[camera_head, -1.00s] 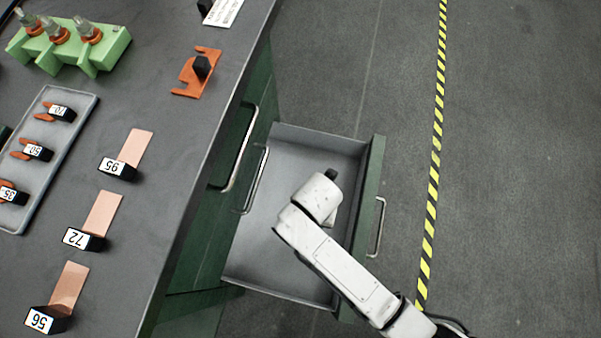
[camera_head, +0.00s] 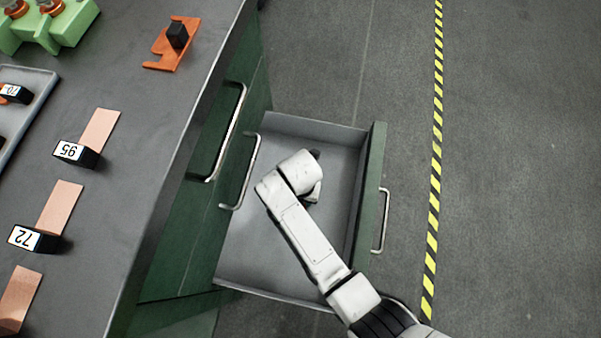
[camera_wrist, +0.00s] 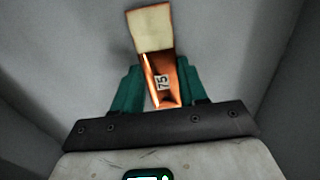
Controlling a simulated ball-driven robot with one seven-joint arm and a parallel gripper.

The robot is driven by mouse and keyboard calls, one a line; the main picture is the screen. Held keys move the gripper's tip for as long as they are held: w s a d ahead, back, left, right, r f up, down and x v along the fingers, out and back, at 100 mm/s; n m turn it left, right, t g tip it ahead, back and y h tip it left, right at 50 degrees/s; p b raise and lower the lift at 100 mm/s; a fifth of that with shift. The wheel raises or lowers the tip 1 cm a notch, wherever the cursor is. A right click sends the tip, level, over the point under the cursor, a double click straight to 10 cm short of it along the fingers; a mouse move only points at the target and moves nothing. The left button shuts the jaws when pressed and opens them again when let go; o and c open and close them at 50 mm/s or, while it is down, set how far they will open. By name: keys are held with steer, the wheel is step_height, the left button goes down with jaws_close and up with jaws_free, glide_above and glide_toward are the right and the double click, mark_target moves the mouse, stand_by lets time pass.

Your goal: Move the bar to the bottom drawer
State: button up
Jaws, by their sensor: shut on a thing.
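In the head view an open drawer (camera_head: 250,245) with a grey inside sticks out of the green cabinet, below other drawer fronts with handles. My arm reaches over and into this drawer, and its wrist hides the fingers and the bar.
The dark worktop (camera_head: 130,190) carries copper strips with black blocks marked 95 (camera_head: 75,152) and 72 (camera_head: 33,238), an orange bracket (camera_head: 172,48), a grey tray (camera_head: 38,110) and a green rack (camera_head: 55,28). Clear floor with a yellow-black stripe (camera_head: 436,150) lies right of the drawer.

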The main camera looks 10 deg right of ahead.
steer(key=shift+f, duration=0.1)
steer(key=o, duration=1.2)
step_height(320, 180, up, 12)
steer(key=p, duration=0.5)
steer(key=shift+r, duration=0.2)
